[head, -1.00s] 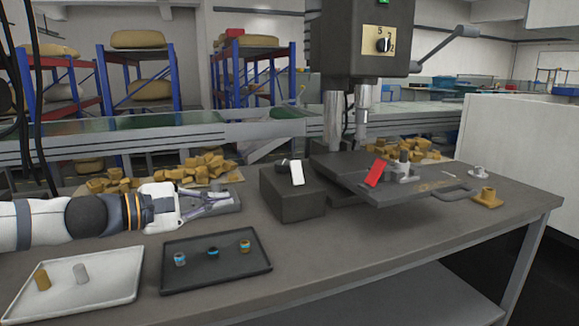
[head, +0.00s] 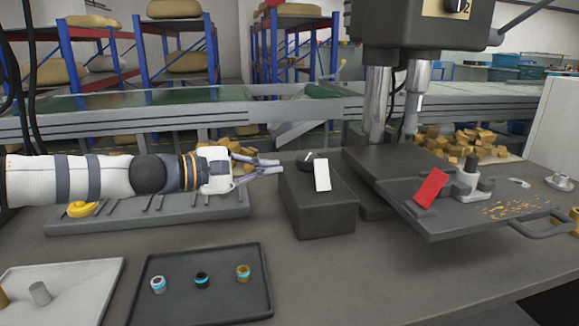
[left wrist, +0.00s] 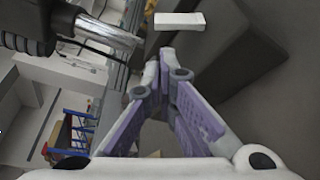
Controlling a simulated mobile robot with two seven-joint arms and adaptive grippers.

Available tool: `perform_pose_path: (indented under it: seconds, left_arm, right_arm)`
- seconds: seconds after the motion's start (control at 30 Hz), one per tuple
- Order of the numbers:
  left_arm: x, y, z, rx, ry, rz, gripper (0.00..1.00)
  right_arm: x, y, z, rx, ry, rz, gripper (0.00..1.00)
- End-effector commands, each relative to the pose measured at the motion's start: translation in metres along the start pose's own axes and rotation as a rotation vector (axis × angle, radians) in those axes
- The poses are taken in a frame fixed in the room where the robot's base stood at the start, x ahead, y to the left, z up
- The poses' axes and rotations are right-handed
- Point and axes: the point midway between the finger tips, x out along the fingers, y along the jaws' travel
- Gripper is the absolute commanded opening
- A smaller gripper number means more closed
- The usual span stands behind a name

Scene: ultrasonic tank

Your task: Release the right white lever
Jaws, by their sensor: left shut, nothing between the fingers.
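A white lever (head: 322,175) stands up tilted on the front of a dark grey box (head: 322,214) in the middle of the bench. It also shows in the left wrist view (left wrist: 180,20), just beyond my fingertips. My left gripper (head: 280,166) is shut and empty. It reaches in from the left and sits left of the white lever, near the box's upper left edge, apart from the lever. In the left wrist view its fingertips (left wrist: 168,62) are together. A red lever (head: 430,188) is on the drill press table to the right. My right gripper is not in view.
The drill press (head: 420,30) and its table (head: 455,215) stand right of the box. A black tray (head: 205,305) with 3 small banded parts lies in front, beside a white tray (head: 75,290). A grey ribbed rack (head: 150,226) lies below my left arm.

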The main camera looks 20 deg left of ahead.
Motion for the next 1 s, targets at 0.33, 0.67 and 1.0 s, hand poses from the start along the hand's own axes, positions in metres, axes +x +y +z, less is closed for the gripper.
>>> perform_pose_path:
  seconds: [0.33, 0.67, 1.0]
  left_arm:
    - [0.07, -0.006, -0.002, -0.003, 0.0, -0.007, 0.0]
    - [0.09, -0.002, -0.001, -0.001, 0.0, -0.002, 0.0]
    - [0.088, -0.002, -0.002, 0.006, 0.001, 0.001, 0.0]
  right_arm:
    - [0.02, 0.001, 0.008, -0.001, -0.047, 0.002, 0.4]
    - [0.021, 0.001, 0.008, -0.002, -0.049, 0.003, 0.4]
    - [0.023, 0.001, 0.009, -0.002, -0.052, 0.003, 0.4]
